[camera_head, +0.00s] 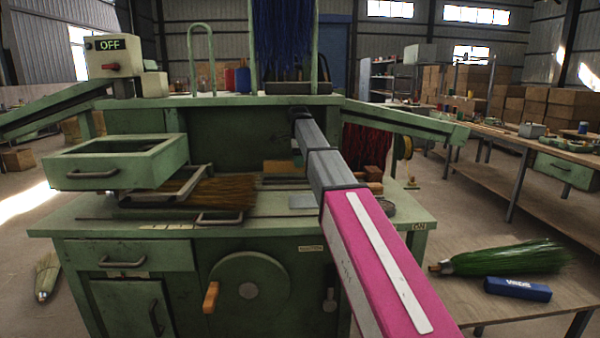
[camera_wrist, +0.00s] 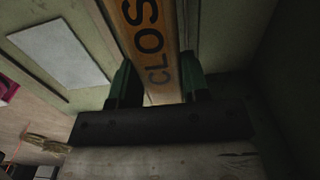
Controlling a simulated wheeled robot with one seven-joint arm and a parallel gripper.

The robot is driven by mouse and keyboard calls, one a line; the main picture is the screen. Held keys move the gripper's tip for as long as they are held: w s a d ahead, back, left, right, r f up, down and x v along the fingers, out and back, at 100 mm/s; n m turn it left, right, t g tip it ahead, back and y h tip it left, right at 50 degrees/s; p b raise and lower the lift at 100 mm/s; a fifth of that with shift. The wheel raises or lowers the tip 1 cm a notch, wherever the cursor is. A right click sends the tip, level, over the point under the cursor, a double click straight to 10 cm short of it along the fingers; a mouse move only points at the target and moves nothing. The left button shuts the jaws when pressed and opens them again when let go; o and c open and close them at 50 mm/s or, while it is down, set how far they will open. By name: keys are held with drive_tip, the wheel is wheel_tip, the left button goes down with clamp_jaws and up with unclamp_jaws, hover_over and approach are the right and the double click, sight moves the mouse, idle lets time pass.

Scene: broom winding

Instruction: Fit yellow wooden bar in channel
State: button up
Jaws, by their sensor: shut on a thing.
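In the head view my arm reaches over the green workbench (camera_head: 160,232) and mostly hides the gripper. A tan piece (camera_head: 284,167) shows left of the arm; I cannot tell whether it is the same bar.
A pale flat plate (camera_wrist: 60,46) lies left of the bar. On the bench, bristles (camera_head: 212,193) lie left of my arm and brown blocks (camera_head: 372,174) right of it. An open green drawer box (camera_head: 115,163) stands at left. A green broom (camera_head: 505,258) lies on a side table.

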sight(300, 171)
drive_tip(key=shift+w+d+f, duration=0.35)
drive_tip(key=shift+w+d, duration=0.05)
drive_tip(key=shift+f, duration=2)
drive_tip(key=shift+f, duration=0.15)
drive_tip(key=o, duration=1.2)
wheel_tip(300, 171, up, 12)
drive_tip(key=shift+r, duration=0.2)
